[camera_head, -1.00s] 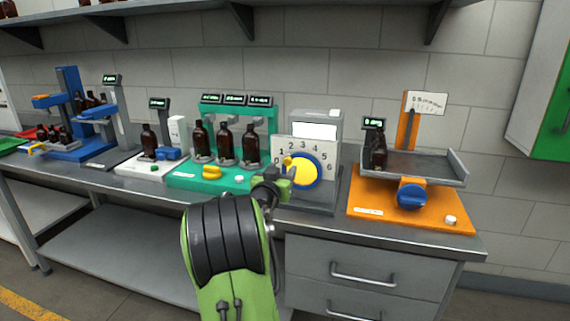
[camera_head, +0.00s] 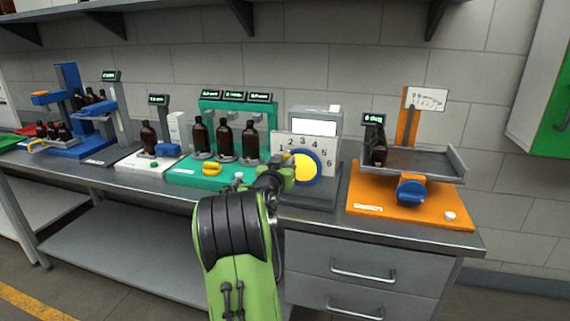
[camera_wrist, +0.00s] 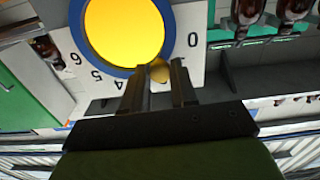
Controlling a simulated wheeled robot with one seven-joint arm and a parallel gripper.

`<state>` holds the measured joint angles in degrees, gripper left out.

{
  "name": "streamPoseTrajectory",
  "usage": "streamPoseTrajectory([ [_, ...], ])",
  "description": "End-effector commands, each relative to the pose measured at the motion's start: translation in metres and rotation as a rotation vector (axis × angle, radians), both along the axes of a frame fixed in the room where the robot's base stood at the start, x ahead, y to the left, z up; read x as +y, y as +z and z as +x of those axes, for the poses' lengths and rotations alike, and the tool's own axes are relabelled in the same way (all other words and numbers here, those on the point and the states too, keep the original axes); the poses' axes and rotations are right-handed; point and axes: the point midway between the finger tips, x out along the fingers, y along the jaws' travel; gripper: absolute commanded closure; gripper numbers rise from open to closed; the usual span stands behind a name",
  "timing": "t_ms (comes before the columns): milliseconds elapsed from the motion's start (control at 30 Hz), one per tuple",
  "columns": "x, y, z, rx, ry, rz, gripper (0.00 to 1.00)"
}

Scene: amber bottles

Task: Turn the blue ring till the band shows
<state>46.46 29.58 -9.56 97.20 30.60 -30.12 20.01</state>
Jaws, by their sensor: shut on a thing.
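A blue ring (camera_head: 319,172) surrounds a plain yellow disc (camera_head: 307,168) on a white numbered plate (camera_head: 328,146) in the middle of the bench. In the wrist view the blue ring (camera_wrist: 76,35) and yellow disc (camera_wrist: 124,33) fill the upper left, with 0, 4, 5 and 6 readable on the plate (camera_wrist: 190,60). My gripper (camera_wrist: 160,78) is at the ring's edge, shut on a small yellow knob (camera_wrist: 159,70) between its fingers. In the head view my gripper (camera_head: 287,174) covers the ring's left side and the 0. No separate band is visible on the disc.
A green stand (camera_head: 190,174) with several amber bottles is close on the left. An orange base (camera_head: 375,208) with a metal tray (camera_head: 428,165) and a blue knob (camera_head: 411,191) is on the right. Drawers (camera_head: 360,264) lie below the bench edge.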

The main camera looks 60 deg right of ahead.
Motion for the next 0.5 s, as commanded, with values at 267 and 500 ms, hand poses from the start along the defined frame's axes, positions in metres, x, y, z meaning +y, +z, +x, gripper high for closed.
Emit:
streamPoseTrajectory([
  [267,0.0008,-0.0059,0.0045,0.123,0.0,-0.021,1.0],
  [500,0.0008,-0.0055,0.0045,0.121,0.0,-0.02,0.62],
])
